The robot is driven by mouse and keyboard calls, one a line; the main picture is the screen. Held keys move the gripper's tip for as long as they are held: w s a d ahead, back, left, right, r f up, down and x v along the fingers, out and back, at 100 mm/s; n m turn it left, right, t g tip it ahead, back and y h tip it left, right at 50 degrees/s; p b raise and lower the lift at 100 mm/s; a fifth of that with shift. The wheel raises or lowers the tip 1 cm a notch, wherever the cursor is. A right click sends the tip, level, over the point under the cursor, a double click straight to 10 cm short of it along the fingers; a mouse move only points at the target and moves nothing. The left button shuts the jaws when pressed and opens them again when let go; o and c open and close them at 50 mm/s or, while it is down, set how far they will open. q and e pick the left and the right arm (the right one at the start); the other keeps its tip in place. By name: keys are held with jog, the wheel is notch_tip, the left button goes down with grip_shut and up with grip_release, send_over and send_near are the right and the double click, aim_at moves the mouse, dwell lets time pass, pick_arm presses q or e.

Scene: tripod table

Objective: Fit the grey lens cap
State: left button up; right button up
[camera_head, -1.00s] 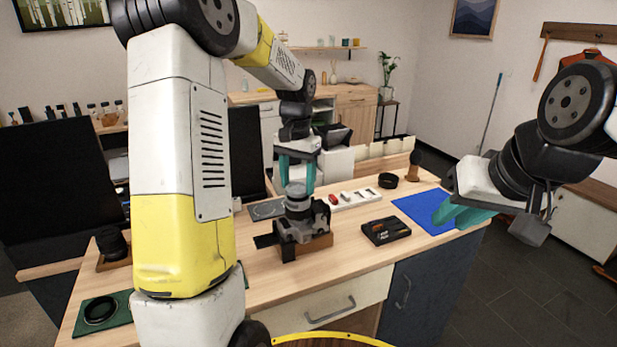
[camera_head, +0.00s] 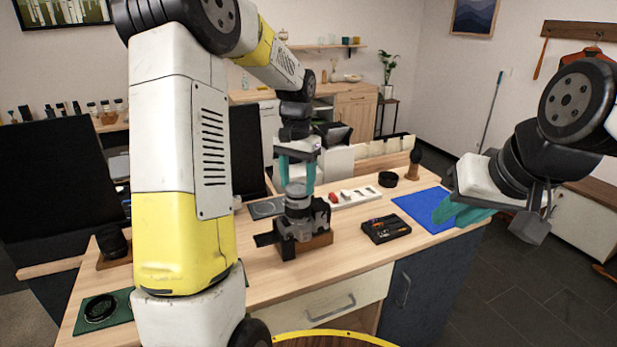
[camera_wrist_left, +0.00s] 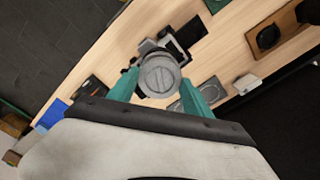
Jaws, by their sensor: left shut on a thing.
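The grey lens cap (camera_wrist_left: 159,76), a round disc with a slot-like mark, lies over the end of the upward-pointing lens in the left wrist view. The camera (camera_head: 301,225) sits on a wooden block (camera_head: 312,243) on the table, its lens (camera_head: 298,204) upright. My left gripper (camera_head: 297,186) reaches down from above, its teal fingers on either side of the cap and shut on it. Whether the cap is fully seated cannot be made out. My right gripper (camera_head: 460,213) hangs over the table's right side, apart from the camera; its finger gap is unclear.
A black tray (camera_head: 386,229) and a blue mat (camera_head: 425,207) lie right of the camera. A white tray (camera_head: 356,196) and black ring (camera_head: 387,179) are behind. A green mat (camera_head: 119,308) and a dark lens (camera_head: 112,243) are at left. The table front is clear.

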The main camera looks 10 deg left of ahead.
pick_arm(q)
jog(key=shift+f, duration=0.5)
dwell(1.2)
jog(key=o, duration=1.9)
jog(key=shift+r, duration=0.1)
jog(key=shift+r, duration=3.45)
